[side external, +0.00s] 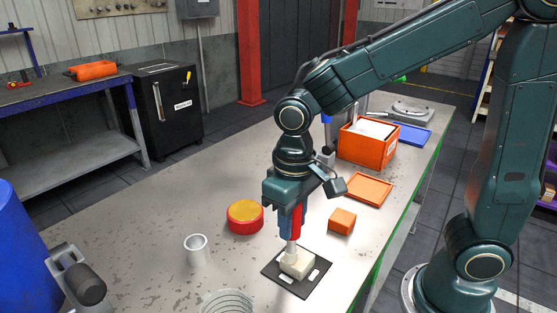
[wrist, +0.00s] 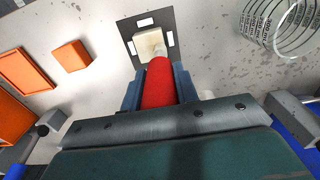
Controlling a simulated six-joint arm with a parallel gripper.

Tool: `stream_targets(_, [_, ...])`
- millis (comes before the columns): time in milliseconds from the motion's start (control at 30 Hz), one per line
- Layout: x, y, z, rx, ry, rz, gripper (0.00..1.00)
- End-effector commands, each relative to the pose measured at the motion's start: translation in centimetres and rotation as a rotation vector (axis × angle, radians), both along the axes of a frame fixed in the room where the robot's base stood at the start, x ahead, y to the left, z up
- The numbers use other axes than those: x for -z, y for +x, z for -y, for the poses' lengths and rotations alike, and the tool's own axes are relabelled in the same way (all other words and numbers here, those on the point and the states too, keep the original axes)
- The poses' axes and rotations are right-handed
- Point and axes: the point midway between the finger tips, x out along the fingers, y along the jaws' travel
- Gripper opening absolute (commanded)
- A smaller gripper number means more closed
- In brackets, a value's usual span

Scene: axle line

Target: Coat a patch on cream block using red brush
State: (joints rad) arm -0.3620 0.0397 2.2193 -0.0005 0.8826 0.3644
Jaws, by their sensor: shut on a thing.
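The cream block (side external: 297,264) sits on a dark mat (side external: 303,287) with white marks, near the front of the table. My gripper (side external: 290,222) points down above it, shut on the red brush (side external: 297,224). The brush's pale tip (side external: 291,248) is at the top of the block and seems to touch it. In the wrist view the red handle (wrist: 159,84) lies between the blue fingers, with the block (wrist: 148,42) just beyond it. The brush hides part of the block's top, so I cannot tell whether a coated patch is there.
A red round tub with yellow content (side external: 245,213) and a white cup (side external: 197,250) stand left of the mat. An orange block (side external: 341,221), an orange tray (side external: 368,190) and an orange bin (side external: 365,148) are to the right. A clear ringed cylinder (side external: 228,303) is in front.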

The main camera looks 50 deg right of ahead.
Motion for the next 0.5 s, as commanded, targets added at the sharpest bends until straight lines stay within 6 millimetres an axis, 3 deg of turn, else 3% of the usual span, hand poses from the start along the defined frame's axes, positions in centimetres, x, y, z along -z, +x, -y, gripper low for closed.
stream_targets(500, [0.0, 0.0, 4.3, 0.003, 0.0, 0.0, 0.07])
